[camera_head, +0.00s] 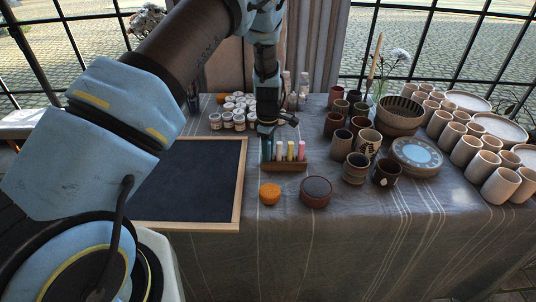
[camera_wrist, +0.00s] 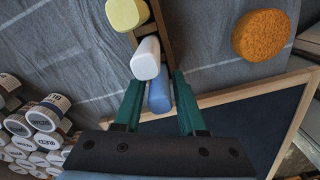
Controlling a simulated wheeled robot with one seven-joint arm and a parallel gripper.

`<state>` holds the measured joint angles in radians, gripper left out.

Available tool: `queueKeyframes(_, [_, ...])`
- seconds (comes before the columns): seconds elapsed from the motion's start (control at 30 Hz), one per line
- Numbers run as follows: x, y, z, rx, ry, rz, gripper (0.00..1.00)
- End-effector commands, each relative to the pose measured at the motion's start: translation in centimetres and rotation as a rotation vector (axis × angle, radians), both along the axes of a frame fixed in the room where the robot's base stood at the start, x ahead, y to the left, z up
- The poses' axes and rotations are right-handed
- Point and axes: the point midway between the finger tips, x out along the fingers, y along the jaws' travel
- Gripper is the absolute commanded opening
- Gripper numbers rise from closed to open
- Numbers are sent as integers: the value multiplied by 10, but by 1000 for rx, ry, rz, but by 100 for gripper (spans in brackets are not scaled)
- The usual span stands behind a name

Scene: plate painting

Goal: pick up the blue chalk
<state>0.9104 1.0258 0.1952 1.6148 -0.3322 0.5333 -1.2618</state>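The blue chalk (camera_wrist: 159,95) stands at the end of a row of chalks in a wooden holder (camera_head: 285,167). In the wrist view it lies between the two green fingers of my gripper (camera_wrist: 157,82). The fingers are open, with a gap on the left side of the chalk; the right finger is very close to it, and I cannot tell if it touches. In the head view my gripper (camera_head: 267,149) is low over the holder's left end and hides most of the blue chalk. The white chalk (camera_wrist: 146,58) stands right beside the blue one, just beyond the fingertips.
A yellow chalk (camera_wrist: 127,14) and a pink chalk (camera_head: 301,150) stand farther along the holder. An orange sponge (camera_head: 269,193) and a dark round pot (camera_head: 316,192) are in front. A framed blackboard (camera_head: 190,180) lies left. Paint jars (camera_head: 227,121) stand behind; cups (camera_head: 341,144) stand right.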

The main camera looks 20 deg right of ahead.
Motion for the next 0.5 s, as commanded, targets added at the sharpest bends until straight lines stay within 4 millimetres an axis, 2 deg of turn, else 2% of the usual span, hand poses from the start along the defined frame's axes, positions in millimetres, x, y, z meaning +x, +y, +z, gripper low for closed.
queueKeyframes(0.03, [0, 0, 0, 0, 0, 0, 33])
queueKeyframes(0.33, [0, 0, 0, 0, 0, 0, 0])
queueKeyframes(0.5, [0, 0, 0, 0, 0, 0, 0])
